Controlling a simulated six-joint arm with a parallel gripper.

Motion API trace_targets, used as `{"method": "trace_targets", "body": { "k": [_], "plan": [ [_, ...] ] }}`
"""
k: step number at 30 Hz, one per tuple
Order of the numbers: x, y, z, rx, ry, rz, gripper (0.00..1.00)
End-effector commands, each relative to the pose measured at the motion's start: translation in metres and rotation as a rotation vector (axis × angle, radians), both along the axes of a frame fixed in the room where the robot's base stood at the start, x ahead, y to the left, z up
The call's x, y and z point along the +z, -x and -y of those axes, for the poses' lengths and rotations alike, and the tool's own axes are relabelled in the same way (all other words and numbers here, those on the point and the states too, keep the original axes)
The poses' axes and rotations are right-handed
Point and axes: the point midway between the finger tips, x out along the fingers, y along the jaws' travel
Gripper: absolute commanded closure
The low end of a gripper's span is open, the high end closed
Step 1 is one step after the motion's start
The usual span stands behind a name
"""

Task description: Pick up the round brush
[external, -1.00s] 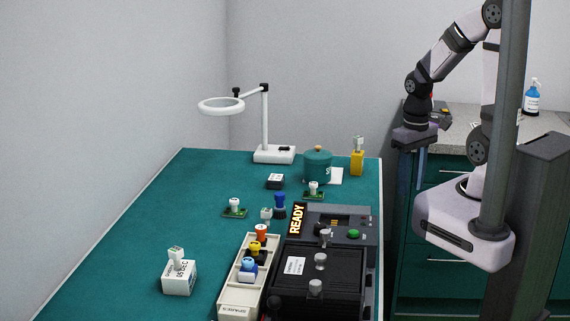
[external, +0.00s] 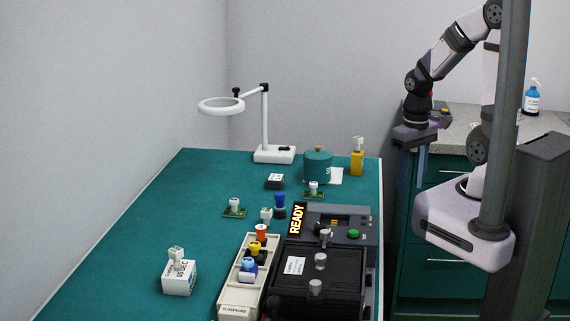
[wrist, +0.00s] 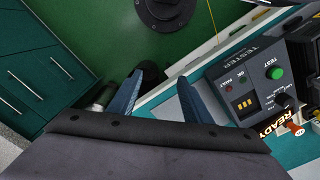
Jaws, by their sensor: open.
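My gripper (external: 421,165) hangs to the right of the bench, in front of the side counter, well apart from that round body. In the wrist view my gripper (wrist: 160,76) has its two blue fingers spread, with nothing between them.
A white ring lamp (external: 265,130) stands at the bench's back. A dark tester (external: 348,225) reading READY, a black box (external: 318,285) and a beige spares tray (external: 232,295) crowd the front right. A white box (external: 179,278) is at front left. The bench's left side is clear.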

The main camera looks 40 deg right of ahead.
Motion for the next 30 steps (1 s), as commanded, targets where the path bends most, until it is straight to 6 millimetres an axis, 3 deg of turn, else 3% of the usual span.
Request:
{"method": "trace_targets", "body": {
  "k": [10, 14, 23, 26, 30],
  "plan": [
    [0.048, -0.001, 0.0, 0.0, 0.0, 0.008, 0.55],
    [0.038, -0.019, -0.002, 0.023, 0.011, 0.061, 0.55],
    [0.019, -0.083, -0.015, 0.104, 0.029, 0.271, 0.55],
    [0.014, -0.113, -0.028, 0.15, 0.024, 0.379, 0.55],
    [0.009, -0.161, -0.06, 0.237, -0.008, 0.569, 0.55]
  ]
}}
